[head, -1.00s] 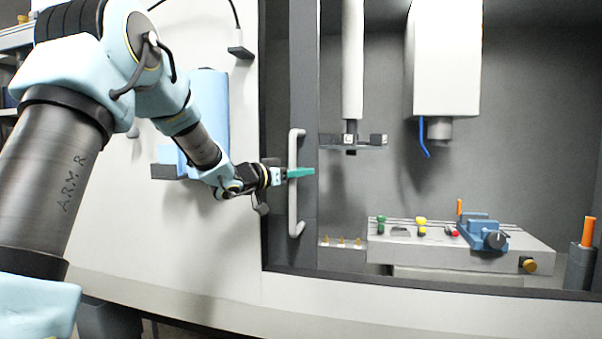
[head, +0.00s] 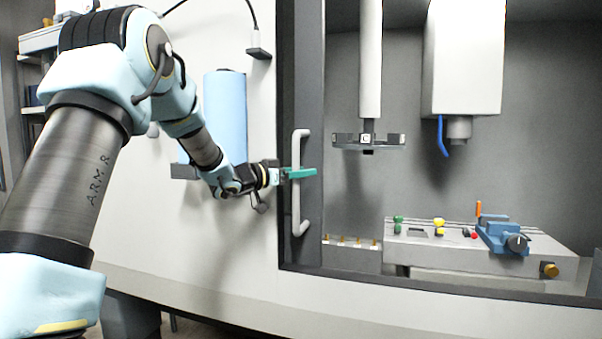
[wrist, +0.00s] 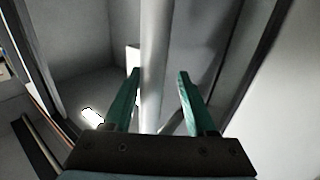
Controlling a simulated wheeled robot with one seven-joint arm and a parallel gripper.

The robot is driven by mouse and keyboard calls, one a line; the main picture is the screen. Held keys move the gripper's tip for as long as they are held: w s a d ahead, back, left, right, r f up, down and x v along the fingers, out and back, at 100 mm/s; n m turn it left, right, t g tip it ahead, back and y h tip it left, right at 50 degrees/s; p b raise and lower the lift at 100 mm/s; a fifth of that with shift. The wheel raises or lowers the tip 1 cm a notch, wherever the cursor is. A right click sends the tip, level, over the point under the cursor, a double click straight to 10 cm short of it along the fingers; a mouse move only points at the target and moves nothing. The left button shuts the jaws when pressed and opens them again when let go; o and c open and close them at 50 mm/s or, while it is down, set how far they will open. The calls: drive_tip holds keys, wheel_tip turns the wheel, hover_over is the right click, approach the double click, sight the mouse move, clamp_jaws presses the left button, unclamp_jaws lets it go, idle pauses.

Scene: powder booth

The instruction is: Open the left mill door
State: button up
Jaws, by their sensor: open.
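The left mill door shows as a dark grey upright strip (head: 309,90) at the left of the machine opening. It carries an upright light grey bar handle (head: 296,215). My gripper (head: 314,172) is at the handle's mid-height, with its green fingers reaching past the bar. In the wrist view the handle (wrist: 155,50) runs between the two green fingers (wrist: 158,78), with a gap visible on the right side. The bar is close to the left finger; I cannot tell whether they touch. The fingers are open.
Inside the bay are a spindle (head: 460,128), a tool carousel (head: 390,140) and a table (head: 450,250) with a blue vise (head: 500,236). A blue cylinder (head: 227,110) stands out from the white panel left of the door, behind my arm.

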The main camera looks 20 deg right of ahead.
drive_tip(key=shift+a, duration=0.1)
drive_tip(key=b+v, duration=0.3)
drive_tip(key=v, duration=0.7)
drive_tip(key=shift+a, duration=0.25)
drive_tip(key=shift+s, duration=0.15)
